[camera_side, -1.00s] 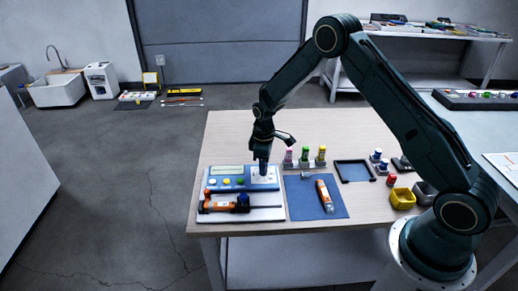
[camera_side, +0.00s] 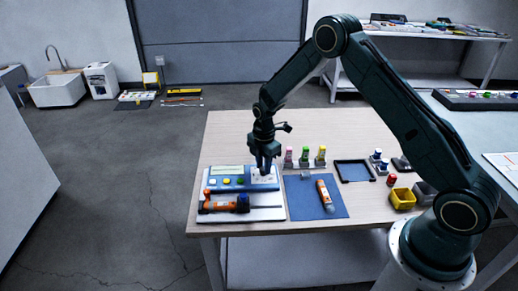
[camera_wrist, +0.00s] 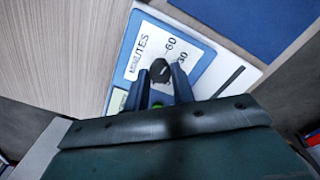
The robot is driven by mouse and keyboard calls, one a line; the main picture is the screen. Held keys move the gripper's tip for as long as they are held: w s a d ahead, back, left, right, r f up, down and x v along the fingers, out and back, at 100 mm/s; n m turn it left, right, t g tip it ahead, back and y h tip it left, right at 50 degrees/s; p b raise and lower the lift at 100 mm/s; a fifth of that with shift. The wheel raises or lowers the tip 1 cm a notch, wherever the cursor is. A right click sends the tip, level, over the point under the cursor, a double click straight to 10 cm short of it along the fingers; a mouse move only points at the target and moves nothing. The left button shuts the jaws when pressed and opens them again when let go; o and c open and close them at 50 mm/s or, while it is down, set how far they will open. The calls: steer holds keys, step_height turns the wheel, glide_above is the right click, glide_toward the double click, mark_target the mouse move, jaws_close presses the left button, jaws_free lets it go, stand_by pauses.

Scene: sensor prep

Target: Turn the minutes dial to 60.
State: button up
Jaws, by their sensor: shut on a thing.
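The minutes dial (camera_wrist: 160,70) is a small dark knob on a white label panel (camera_wrist: 190,46) marked MINUTES, 60 and 30. The panel is on a blue device (camera_side: 262,187) at the left of the table. My gripper (camera_wrist: 161,80) points down at the panel, with one finger on each side of the knob, and is shut on it. In the side view my gripper (camera_side: 265,172) hides the knob. The dial's exact setting cannot be read.
An orange and black tool (camera_side: 222,205) lies in front of the device's buttons. A blue mat (camera_side: 308,207) with an orange-and-white tube (camera_side: 325,195) is to the right.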

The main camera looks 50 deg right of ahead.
mark_target(263, 169)
steer(key=shift+n, duration=0.7)
steer(key=o, duration=1)
steer(key=shift+r, duration=0.1)
step_height(263, 169, up, 14)
steer(key=shift+f, duration=0.2)
steer(key=shift+r, duration=0.1)
